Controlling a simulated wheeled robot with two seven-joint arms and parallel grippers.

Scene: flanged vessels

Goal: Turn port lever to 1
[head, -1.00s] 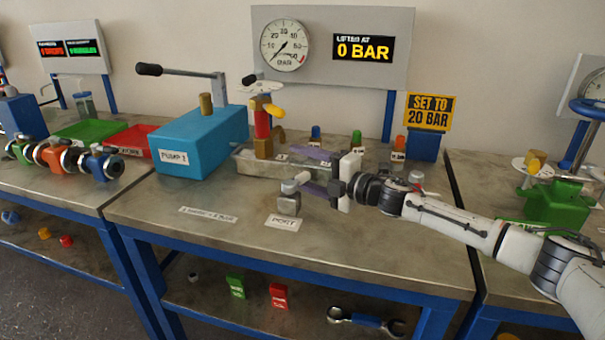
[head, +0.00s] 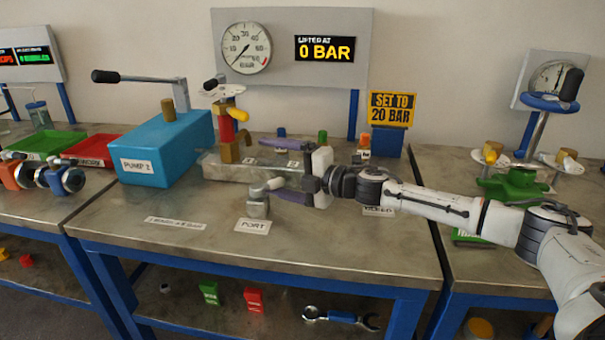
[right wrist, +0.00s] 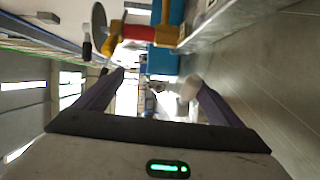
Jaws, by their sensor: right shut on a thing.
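The port lever (head: 262,188) is a small grey handle on a grey block, standing behind the PORT label (head: 253,226) at the front of the bench. My right gripper (head: 270,170) reaches in from the right, with its purple fingers pointing left. Its near finger is beside the lever handle; the far finger is over the metal tray. The gripper is shut on the port lever, though its fingers look well apart. In the right wrist view, a blurred pale knob (right wrist: 190,88) shows beside the right-hand finger. Any number marks at the lever are unreadable. My left gripper is out of view.
A metal tray (head: 225,170) with a red-and-yellow valve (head: 228,125) stands behind the lever. The blue pump (head: 165,150) is to the left. The display (head: 325,49) reads 0 BAR, and a yellow sign (head: 391,108) says SET TO 20 BAR.

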